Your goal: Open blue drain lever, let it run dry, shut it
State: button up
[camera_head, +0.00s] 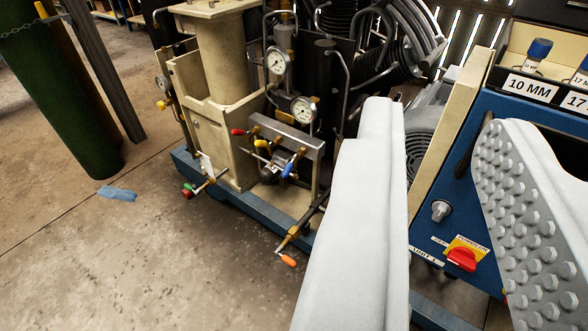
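The blue drain lever (287,170) is on the small valve manifold (290,130) at the front of the compressor, in the middle of the view. It is small, and I cannot tell whether its valve is open or shut. No flow shows at it. My gripper (440,115) fills the right half with two large pale fingers. They stand wide apart, with nothing held between them. The lever is to the left of the left finger and apart from it. The left finger hides part of the compressor's right side.
Red (238,132), yellow (261,143) and orange (288,260) levers are near the blue one. Two gauges (303,110) stand above. A blue cabinet (450,180) with a red switch (462,259) is behind my fingers. A green cylinder (70,95) stands left. The front-left floor is mostly clear.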

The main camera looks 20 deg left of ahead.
aim_at(285, 170)
jog(key=shift+o, duration=0.4)
jog(key=w+a+f, duration=0.1)
jog(key=w+f, duration=0.2)
jog(key=w, duration=0.7)
jog(key=shift+a+m+y, duration=0.15)
jog(key=shift+m+y, duration=0.15)
jog(key=w+a+f+m+y, duration=0.1)
jog(key=w+a+f, duration=0.2)
jog(key=w+f, duration=0.7)
jog(key=w+a+f+y, duration=0.1)
jog(key=w+a+f, duration=0.3)
jog(key=w+f, duration=0.65)
jog(key=w+a+f+m+y, duration=0.1)
jog(key=w+a+f, duration=0.15)
jog(key=f, duration=0.85)
jog(key=w+a+f+m+y, duration=0.15)
jog(key=a+f, duration=0.25)
jog(key=f, duration=0.8)
jog(key=w+a+f+y, duration=0.1)
jog(key=w+a+f, duration=0.2)
jog(key=f, duration=0.8)
jog(key=shift+g, duration=0.3)
jog(key=x, duration=1.7)
jog(key=shift+w+a+r, duration=0.1)
jog(key=shift+w+a, duration=0.1)
jog(key=shift+a, duration=0.1)
grip_shut()
